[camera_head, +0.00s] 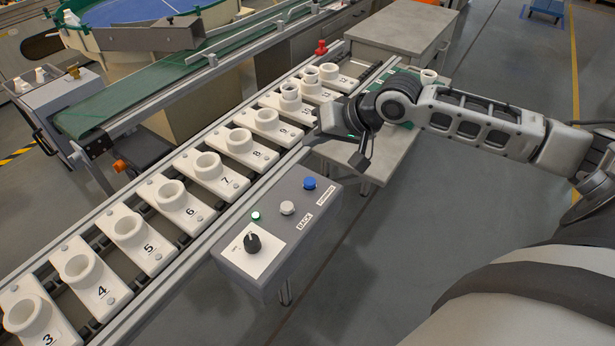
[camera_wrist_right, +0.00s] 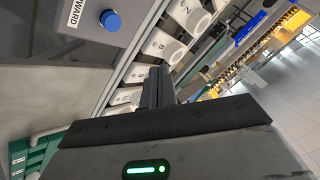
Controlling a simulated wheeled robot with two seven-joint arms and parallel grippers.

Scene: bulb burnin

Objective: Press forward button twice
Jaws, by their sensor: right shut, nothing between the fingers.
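The blue forward button (camera_head: 309,183) sits at the upper right end of the grey control box (camera_head: 262,272), beside a label that reads FORWARD in the right wrist view. There the blue button (camera_wrist_right: 110,20) is at the top left, uncovered. A white button (camera_head: 287,208) is next to it, by the BACK label. My right gripper (camera_head: 361,162) is shut and empty, above and to the right of the blue button, apart from it. Its fingers (camera_wrist_right: 158,86) point up in the right wrist view. My left gripper is not in view.
The box also carries a black knob (camera_head: 252,243) and a small green lamp (camera_head: 256,216). Beside it a conveyor carries numbered white holders (camera_head: 178,205). A grey side table (camera_head: 385,165) stands under my right arm. A red knob (camera_head: 321,47) stands beyond.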

